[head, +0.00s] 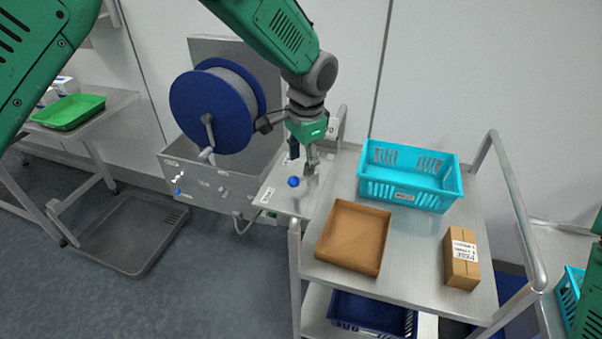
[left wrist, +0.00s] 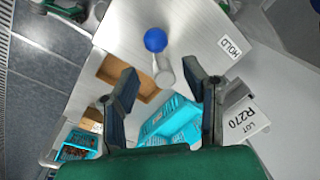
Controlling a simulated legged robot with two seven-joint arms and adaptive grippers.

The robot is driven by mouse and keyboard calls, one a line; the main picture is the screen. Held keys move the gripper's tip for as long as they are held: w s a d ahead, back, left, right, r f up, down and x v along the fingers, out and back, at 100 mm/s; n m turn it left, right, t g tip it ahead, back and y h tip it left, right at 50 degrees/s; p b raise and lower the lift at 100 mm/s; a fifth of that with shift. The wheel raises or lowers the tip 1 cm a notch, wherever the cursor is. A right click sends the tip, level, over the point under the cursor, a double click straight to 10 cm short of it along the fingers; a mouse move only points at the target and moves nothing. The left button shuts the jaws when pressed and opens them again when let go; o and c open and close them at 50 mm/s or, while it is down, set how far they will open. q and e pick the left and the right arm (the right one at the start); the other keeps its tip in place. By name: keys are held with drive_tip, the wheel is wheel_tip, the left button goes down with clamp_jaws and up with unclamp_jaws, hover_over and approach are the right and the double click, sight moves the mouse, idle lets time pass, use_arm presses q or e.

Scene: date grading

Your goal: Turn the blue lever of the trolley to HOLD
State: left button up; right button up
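The blue lever's round knob (head: 294,182) shows on a pale metal plate (head: 283,204) at the trolley's left side. In the left wrist view the blue knob (left wrist: 155,40) stands beside a short grey cylinder (left wrist: 164,76). A HOLD label (left wrist: 230,47) is on the plate to the right of the knob, apart from it. My left gripper (head: 311,172) points down just right of the knob. In the left wrist view its fingers (left wrist: 161,68) are spread, with the grey cylinder seen between their tips; contact cannot be told. My right gripper is out of view.
On the trolley top (head: 415,267) are a turquoise crate (head: 411,196), a brown tray (head: 354,237) and a labelled carton (head: 461,258). A blue reel (head: 205,112) stands at left behind my left gripper. A trolley rail (head: 517,214) rises at right.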

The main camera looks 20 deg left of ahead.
use_arm(q)
drive_tip(key=shift+w+a+f, duration=0.1)
drive_tip(key=shift+f, duration=1.25)
drive_tip(key=shift+w+a+f, duration=0.1)
drive_tip(key=shift+f, duration=1.2)
